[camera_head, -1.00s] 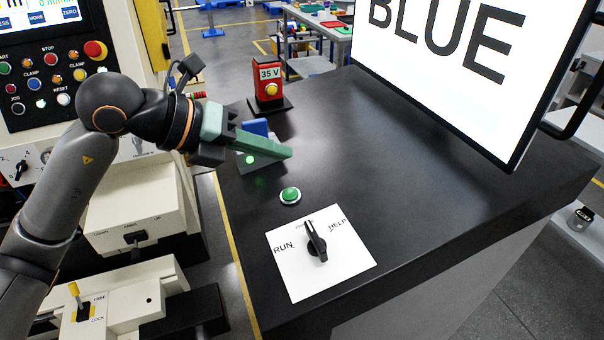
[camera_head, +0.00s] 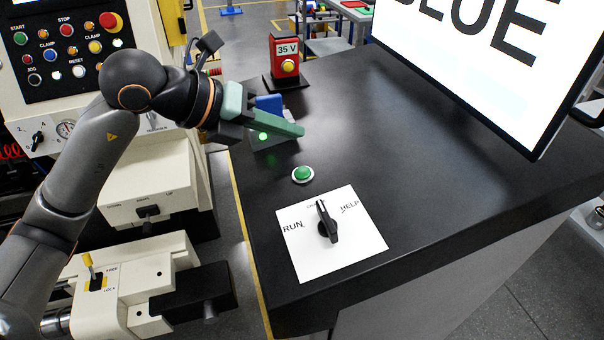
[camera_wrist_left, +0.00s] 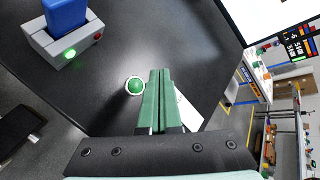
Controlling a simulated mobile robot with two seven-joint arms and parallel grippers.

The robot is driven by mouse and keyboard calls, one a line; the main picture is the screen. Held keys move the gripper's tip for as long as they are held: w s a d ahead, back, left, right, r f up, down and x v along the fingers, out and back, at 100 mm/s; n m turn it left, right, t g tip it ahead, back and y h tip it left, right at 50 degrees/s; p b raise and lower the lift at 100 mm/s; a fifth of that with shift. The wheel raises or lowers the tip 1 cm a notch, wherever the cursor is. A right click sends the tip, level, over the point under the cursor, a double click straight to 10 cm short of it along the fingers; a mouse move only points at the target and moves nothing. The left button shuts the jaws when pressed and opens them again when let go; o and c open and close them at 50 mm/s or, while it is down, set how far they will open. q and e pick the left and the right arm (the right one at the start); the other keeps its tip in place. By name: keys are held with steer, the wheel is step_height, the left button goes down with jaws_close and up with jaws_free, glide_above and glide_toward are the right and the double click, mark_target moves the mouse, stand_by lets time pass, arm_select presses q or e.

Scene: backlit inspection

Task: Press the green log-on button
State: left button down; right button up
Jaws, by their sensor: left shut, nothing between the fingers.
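The green log-on button (camera_head: 303,174) has a pale ring and sits on the black bench top (camera_head: 400,130). My left gripper (camera_head: 300,130) is shut and empty, with green fingers pointing right, above the bench and behind the button in the head view. In the left wrist view the button (camera_wrist_left: 135,85) lies just left of the shut fingertips (camera_wrist_left: 161,72), apart from them. My right gripper is not in view.
A grey reader with a blue card (camera_head: 268,104) and a lit green lamp stands partly behind the fingers. A red 35 V box (camera_head: 285,62) is beyond it. A white plate with a black RUN/HELP knob (camera_head: 328,228) lies in front. A bright screen (camera_head: 500,60) stands right.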

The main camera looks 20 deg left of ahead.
arm_select(q)
steer(key=b, duration=0.4)
glide_toward(309, 169)
steer(key=x, duration=0.3)
steer(key=r+x, duration=0.1)
steer(key=x, duration=0.1)
steer(key=shift+w+d+f, duration=0.1)
steer(key=shift+w+d, duration=0.2)
steer(key=shift+d, duration=0.05)
stand_by(0.8)
steer(key=shift+f+b, duration=0.35)
steer(key=shift+f, duration=0.05)
steer(key=shift+d+f+b, duration=0.1)
steer(key=shift+f+b, duration=0.3)
stand_by(0.7)
steer(key=shift+r, duration=0.1)
steer(key=shift+r+p, duration=0.55)
steer(key=shift+r, duration=0.15)
steer(key=shift+r, duration=0.1)
